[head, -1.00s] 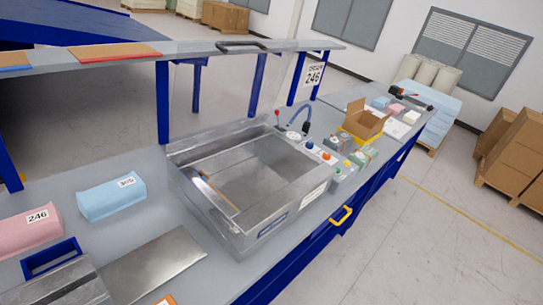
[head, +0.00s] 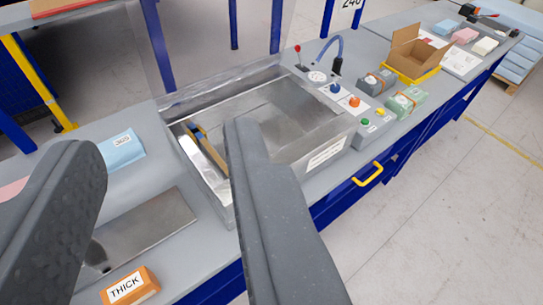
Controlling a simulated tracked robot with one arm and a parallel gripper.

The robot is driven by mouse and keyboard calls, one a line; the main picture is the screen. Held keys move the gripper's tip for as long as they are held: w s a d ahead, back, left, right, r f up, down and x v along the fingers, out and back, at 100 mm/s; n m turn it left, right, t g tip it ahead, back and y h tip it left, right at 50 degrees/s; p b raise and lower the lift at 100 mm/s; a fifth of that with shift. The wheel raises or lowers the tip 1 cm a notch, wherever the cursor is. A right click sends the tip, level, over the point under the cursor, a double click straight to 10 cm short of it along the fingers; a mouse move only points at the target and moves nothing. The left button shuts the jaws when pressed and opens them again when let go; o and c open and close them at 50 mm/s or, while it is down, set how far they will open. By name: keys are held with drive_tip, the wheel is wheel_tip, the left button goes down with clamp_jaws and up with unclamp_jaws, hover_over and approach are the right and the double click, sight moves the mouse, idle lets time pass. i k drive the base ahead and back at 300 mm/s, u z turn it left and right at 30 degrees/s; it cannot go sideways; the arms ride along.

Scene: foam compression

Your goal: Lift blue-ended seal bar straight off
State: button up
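The seal bar (head: 208,150) lies along the left side inside the open metal chamber (head: 228,207). It shows as a narrow tan strip beside a bright metal strip. A small dark bluish spot shows near its far end, too small to tell clearly. My gripper (head: 158,140) is open and empty. Its two dark grey fingers stand wide apart in the foreground, with the bar's far end between them in the picture. The right finger hides part of the chamber's near left wall and perhaps the bar's near end.
A blue foam block (head: 122,150), a metal plate (head: 140,228) and an orange block marked THICK (head: 130,287) lie left of the chamber. A control panel with coloured buttons (head: 355,102), green-grey packs (head: 405,103) and an open carton (head: 415,58) stand to its right.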

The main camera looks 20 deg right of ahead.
sight(219, 164)
drive_tip(key=z, duration=0.4)
drive_tip(key=i, duration=1)
drive_tip(key=u, duration=0.1)
